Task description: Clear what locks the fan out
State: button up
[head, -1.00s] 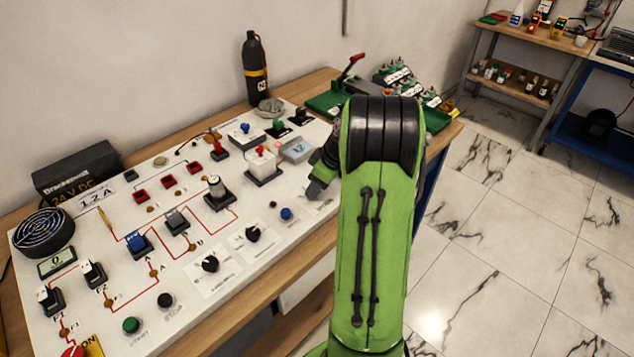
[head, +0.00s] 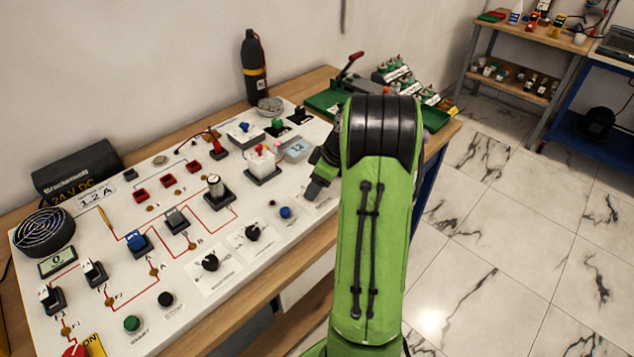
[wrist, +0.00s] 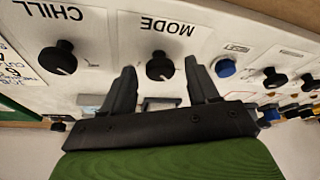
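The fan (head: 43,232) is a round black grille at the left end of a white panel (head: 200,285); a small display (head: 57,262) in front of it seems to read 0. A blue button (head: 286,212) is labelled RESET in the wrist view (wrist: 225,68). My gripper (head: 314,190) is over the panel's right front part. In the wrist view my gripper (wrist: 160,78) is open, and the black MODE knob (wrist: 160,66) shows between its fingertips; I cannot tell if they touch it. The CHILL knob (wrist: 58,58) is to the left. My arm hides that corner in the head view.
Switches (head: 138,241), black knobs (head: 210,262), a green START button (head: 132,323) and a black button (head: 165,299) fill the panel. A power supply (head: 75,165) and dark bottle (head: 254,70) stand behind. A green tray (head: 328,103) lies beyond. Floor at right is clear.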

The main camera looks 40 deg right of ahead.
jog(key=p+v, duration=0.5)
jog(key=v, duration=1)
jog(key=shift+r, duration=0.4)
jog(key=s+a+r+m+h, duration=0.1)
jog(key=a+r, duration=0.3)
jog(key=a, duration=0.8)
jog(key=s+a+r+m, duration=0.1)
jog(key=s+a+r, duration=0.15)
jog(key=a, duration=0.95)
jog(key=s+a+f+m, duration=0.1)
jog(key=s+a, duration=0.1)
jog(key=s, duration=0.3)
jog(key=s+a+f+m+t+h, duration=0.1)
jog(key=s+a+m, duration=0.1)
jog(key=s, duration=0.4)
jog(key=shift+a+f, duration=0.3)
jog(key=shift+a, duration=0.3)
